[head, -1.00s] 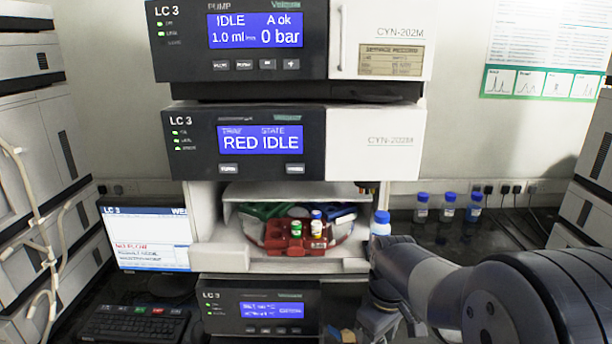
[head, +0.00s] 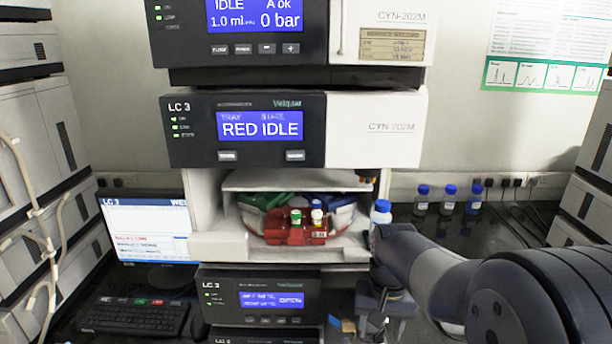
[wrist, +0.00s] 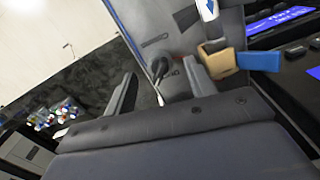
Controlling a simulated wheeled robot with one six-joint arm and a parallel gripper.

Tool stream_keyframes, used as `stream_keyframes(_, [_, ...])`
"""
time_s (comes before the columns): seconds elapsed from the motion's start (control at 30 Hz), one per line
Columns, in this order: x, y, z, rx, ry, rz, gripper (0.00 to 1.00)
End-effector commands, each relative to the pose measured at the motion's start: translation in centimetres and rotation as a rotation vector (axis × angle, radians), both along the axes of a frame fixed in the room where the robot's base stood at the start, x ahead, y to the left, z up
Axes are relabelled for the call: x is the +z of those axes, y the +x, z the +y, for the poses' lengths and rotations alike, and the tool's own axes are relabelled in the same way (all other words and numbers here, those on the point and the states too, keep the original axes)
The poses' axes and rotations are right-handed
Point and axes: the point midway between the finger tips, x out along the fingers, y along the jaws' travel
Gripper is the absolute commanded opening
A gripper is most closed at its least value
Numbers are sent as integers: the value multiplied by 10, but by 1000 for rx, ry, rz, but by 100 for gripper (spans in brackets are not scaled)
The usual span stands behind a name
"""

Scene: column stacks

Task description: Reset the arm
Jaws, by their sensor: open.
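My gripper (wrist: 158,98) shows in the wrist view with its two fingers apart and nothing between them. In the head view, my arm comes in from the lower right and bends down at the wrist, just right of the LC 3 stack. The gripper end (head: 378,322) hangs low there beside the lower module, and its fingertips are hard to make out.
The open tray bay holds a red rack (head: 290,232) with vials. A blue-capped bottle (head: 381,216) stands at its right edge, close to my arm. Several bottles (head: 448,200) stand on the back bench. A monitor (head: 150,232) and keyboard (head: 135,316) are at left.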

Motion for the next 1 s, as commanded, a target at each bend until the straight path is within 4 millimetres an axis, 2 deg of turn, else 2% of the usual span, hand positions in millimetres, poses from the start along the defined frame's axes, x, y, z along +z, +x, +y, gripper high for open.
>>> stream_keyframes(0.7, [0, 0, 0, -573, 0, -1, 53])
stream_keyframes(0.83, [1, 0, 0, -641, 1, -1, 53])
stream_keyframes(1.0, [15, 1, 0, -636, 1, -2, 53])
